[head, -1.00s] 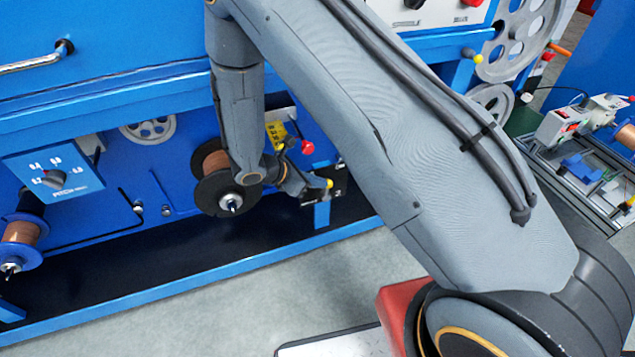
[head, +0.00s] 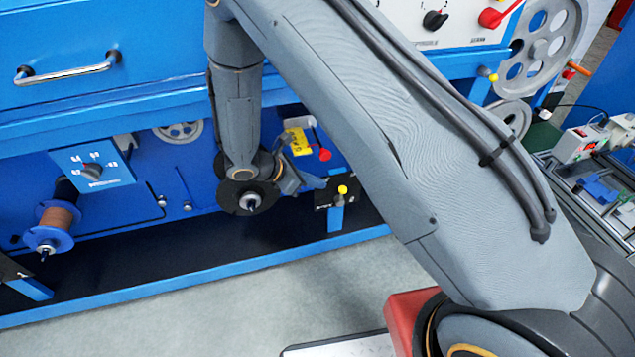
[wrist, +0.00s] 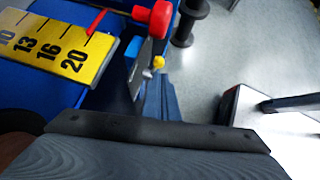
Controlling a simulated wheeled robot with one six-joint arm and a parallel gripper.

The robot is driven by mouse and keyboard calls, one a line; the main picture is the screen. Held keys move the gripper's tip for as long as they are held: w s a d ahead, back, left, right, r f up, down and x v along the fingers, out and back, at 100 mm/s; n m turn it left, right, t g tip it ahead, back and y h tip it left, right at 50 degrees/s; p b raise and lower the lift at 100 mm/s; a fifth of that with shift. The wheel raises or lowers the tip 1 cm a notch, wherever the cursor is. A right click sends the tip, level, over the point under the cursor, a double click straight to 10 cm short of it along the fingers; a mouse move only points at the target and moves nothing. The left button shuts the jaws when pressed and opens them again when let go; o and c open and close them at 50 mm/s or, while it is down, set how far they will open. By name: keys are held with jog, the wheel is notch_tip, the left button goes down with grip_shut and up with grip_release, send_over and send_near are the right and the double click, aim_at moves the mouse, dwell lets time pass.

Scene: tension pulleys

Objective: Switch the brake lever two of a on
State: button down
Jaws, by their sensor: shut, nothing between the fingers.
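A red ball knob (head: 325,154) stands beside a yellow scale plate (head: 300,142) on the blue machine. A yellow knob (head: 342,190) sits lower right on a dark bracket. In the wrist view, the red knob (wrist: 155,18) is near the top, right of the scale (wrist: 60,45) marked 10, 13, 16, 20, with the yellow knob (wrist: 158,62) below it. I cannot tell which knob belongs to lever two. My gripper (head: 295,182) is shut and empty, just left of the yellow knob in the picture and below the red one. My arm partly hides it; no contact is clear.
A copper wire spool (head: 58,218) and a dial panel (head: 92,168) are at the left. A workbench with devices (head: 590,170) is at the right.

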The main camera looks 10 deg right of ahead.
jog(key=s+a+f+t+h+b, duration=0.1)
jog(key=s+a+h+b, duration=0.1)
jog(key=a, duration=0.6)
jog(key=shift+s+f+h+b, duration=0.2)
jog(key=shift+f+h+b, duration=0.25)
jog(key=shift+b, duration=0.5)
jog(key=shift+d+r, duration=0.1)
jog(key=r+x, duration=0.1)
jog(key=x, duration=1.2)
jog(key=shift+w+d+f+b, duration=0.15)
jog(key=shift+w+d+b, duration=0.15)
jog(key=shift+d, duration=0.25)
jog(key=shift+s, duration=0.1)
